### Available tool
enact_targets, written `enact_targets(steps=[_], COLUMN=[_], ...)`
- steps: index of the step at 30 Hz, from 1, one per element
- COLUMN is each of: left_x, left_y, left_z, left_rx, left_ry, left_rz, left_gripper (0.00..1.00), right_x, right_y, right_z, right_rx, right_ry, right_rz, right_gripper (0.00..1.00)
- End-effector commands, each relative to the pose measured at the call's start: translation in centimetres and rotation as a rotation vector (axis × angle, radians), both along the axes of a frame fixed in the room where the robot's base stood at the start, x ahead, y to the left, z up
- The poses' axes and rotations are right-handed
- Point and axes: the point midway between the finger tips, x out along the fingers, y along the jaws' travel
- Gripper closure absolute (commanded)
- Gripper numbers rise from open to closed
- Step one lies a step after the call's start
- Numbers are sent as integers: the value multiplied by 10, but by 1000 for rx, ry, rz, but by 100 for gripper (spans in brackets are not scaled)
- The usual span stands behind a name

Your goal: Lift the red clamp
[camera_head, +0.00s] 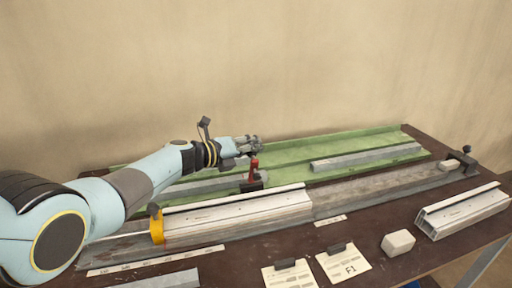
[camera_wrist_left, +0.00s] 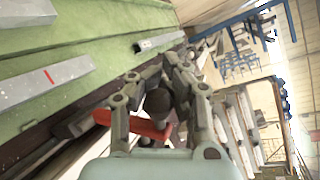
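The red clamp (camera_head: 254,172) stands upright on its dark base, behind the near light metal profile in the head view. My left gripper (camera_head: 258,143) is level and just above the top of the clamp's red part. In the left wrist view, the red part (camera_wrist_left: 146,127) runs crosswise behind the gripper's linkage, with a dark round part between the fingers. The fingers (camera_wrist_left: 165,66) bend inward, and their tips look close together. I cannot tell whether they grip the clamp or only surround it. My right gripper is not in view.
A yellow clamp (camera_head: 156,226) sits at the left end of the near profile (camera_head: 240,213). A green channel (camera_head: 285,150) lies behind. A dark clamp (camera_head: 464,158) is at the far right. A pale block (camera_head: 398,242) and cards (camera_head: 343,264) lie in front. Bare bench (camera_head: 375,215) lies right of centre.

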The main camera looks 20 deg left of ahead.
Motion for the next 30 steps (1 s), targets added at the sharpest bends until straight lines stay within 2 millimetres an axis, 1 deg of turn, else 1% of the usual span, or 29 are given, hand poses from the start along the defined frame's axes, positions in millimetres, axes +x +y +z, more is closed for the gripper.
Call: enact_targets(steps=[1, 2, 3, 12, 13, 30], left_x=[-6, -6, -6, -6, -6, -4], left_y=[11, 11, 11, 10, 10, 6], left_z=[-14, -14, -14, -13, -13, -9], left_rx=[21, 21, 21, 18, 17, 10], left_ry=[21, 21, 21, 21, 21, 14], left_rz=[13, 13, 13, 13, 13, 7], left_gripper=[100, 100, 91, 52, 50, 50], right_x=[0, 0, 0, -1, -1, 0], right_y=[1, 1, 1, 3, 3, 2], right_z=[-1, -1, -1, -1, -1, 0], right_rx=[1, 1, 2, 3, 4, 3], right_ry=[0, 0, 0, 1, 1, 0], right_rz=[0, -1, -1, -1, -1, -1], right_gripper=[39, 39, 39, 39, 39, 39])
